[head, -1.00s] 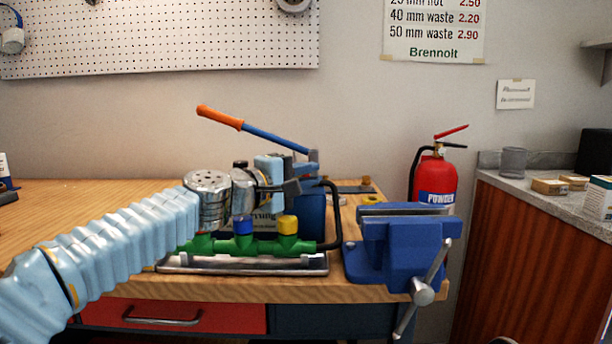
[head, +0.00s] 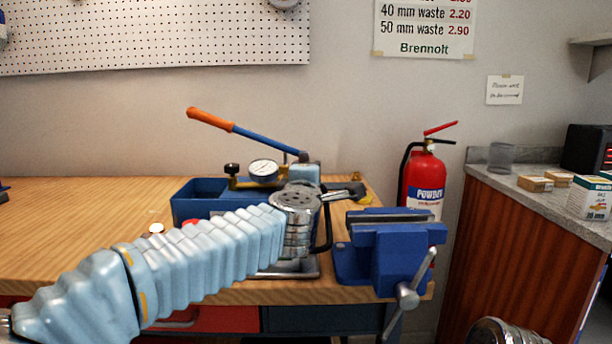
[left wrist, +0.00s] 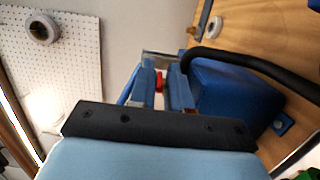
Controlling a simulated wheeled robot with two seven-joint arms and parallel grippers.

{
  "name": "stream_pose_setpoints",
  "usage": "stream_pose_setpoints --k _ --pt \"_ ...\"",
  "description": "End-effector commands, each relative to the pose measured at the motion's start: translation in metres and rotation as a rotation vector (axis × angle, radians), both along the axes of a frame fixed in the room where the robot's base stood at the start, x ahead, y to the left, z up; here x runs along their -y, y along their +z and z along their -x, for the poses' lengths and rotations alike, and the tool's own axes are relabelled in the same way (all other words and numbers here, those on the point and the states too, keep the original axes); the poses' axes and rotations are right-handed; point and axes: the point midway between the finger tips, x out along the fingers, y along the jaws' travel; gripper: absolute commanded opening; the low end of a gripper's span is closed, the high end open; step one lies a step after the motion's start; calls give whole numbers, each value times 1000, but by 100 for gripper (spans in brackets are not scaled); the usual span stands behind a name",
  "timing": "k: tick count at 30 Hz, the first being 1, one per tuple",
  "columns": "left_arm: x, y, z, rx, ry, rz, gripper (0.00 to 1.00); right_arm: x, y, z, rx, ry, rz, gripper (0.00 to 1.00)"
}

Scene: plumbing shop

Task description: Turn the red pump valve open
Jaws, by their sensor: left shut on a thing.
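The test pump stands on the bench, with its blue tank (head: 188,197), a gauge (head: 263,170) and an orange-ended lever (head: 215,121). My left arm reaches in from the left. My left gripper (head: 343,192) is at the pump's right end. In the left wrist view my left gripper (left wrist: 160,88) is shut on a small red part, the red pump valve (left wrist: 158,82); only a bit of it shows between the fingers. In the head view the valve is hidden. My right gripper is out of view.
A blue vise (head: 390,250) stands close to the right of the pump. A red extinguisher (head: 424,181) is behind it. A black hose (left wrist: 255,65) curves near my left gripper.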

Motion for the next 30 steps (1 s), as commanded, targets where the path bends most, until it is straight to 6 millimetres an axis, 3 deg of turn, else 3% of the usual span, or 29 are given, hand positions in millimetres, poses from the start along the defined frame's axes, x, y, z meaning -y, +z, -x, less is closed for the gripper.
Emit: stream_pose_setpoints --k 11,26,27,30 --pt "6 -2 -5 -2 148 -1 0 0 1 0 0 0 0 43" --pt "7 -2 -6 -2 166 -1 0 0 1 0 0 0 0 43" --pt "7 -2 -6 -2 166 -1 22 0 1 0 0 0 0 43" --pt "7 -2 -6 -2 166 0 37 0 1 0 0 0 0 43"
